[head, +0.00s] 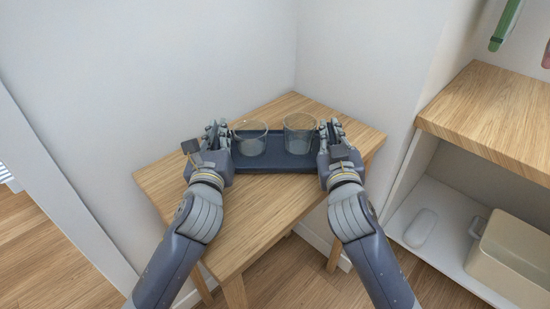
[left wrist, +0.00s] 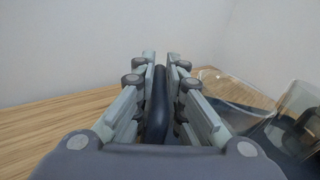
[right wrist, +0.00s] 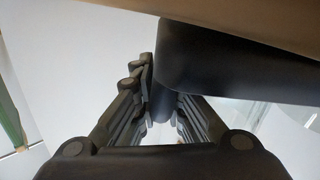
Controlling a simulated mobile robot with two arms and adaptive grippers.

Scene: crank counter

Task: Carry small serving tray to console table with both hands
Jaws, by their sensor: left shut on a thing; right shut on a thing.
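The small serving tray (head: 272,164) is dark blue and looks level at the wooden console table (head: 260,222). I cannot tell whether it rests on the top or hangs just above it. Two clear glasses stand upright on it, one left (head: 250,140) and one right (head: 298,134). My left gripper (head: 219,133) is shut on the tray's left rim, which shows between its fingers in the left wrist view (left wrist: 156,108). My right gripper (head: 328,134) is shut on the right rim; the tray's dark side also shows in the right wrist view (right wrist: 235,65).
The table stands in a corner against white walls (head: 150,70). At right is a wooden-topped shelf unit (head: 495,115) with a beige bin (head: 510,255) and a white rounded item (head: 420,226) below. The table's front and left top are bare.

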